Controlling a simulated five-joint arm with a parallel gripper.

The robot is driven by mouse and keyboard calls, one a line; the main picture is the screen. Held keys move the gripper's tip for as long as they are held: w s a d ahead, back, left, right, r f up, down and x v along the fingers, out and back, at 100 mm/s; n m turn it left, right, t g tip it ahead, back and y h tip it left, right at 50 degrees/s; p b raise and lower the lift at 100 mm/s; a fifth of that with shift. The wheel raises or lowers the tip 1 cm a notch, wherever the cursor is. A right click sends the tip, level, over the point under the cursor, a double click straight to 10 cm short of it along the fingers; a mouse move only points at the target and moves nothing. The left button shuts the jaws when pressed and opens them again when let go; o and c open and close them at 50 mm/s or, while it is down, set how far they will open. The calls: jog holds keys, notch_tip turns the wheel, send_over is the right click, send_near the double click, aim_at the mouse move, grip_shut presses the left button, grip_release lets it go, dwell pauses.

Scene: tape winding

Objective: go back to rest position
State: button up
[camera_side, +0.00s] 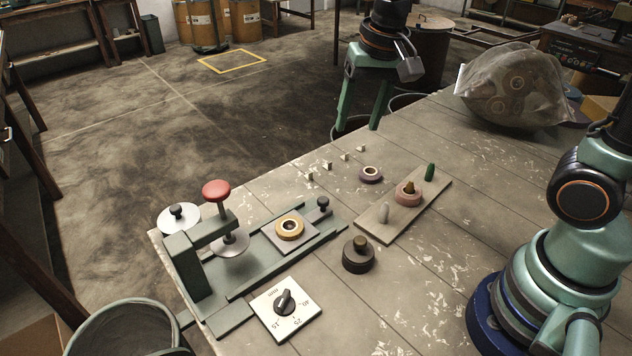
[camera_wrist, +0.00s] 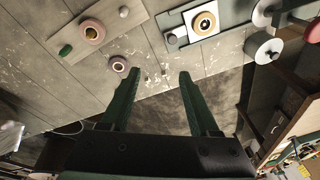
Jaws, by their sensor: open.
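My gripper (camera_side: 356,127) hangs fingers-down above the back edge of the table in the side view. Its two green fingers are spread apart with nothing between them, and the wrist view shows the same open gap (camera_wrist: 158,77). A yellow-orange tape ring (camera_side: 281,228) sits on a square plate of the green winding fixture (camera_side: 191,283); it also shows in the wrist view (camera_wrist: 205,13). A pink roll (camera_side: 408,200) sits on the middle peg of a wooden board (camera_side: 390,222). A small purple roll (camera_side: 371,180) lies apart on the table.
A black knobbed weight (camera_side: 358,263) and a white dial plate (camera_side: 265,307) stand near the front. Several small pale blocks (camera_side: 328,165) line the back edge. A clear bag of rolls (camera_side: 515,85) lies at the back right. A bin (camera_side: 125,325) stands at the lower left.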

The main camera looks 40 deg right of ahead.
jog(key=s+d+r+n+t, duration=0.2)
jog(key=s+d+n+t, duration=0.1)
jog(key=s, duration=0.4)
jog(key=shift+s+d+r+n, duration=0.35)
jog(key=shift+d+n, duration=0.2)
jog(key=shift+n, duration=0.65)
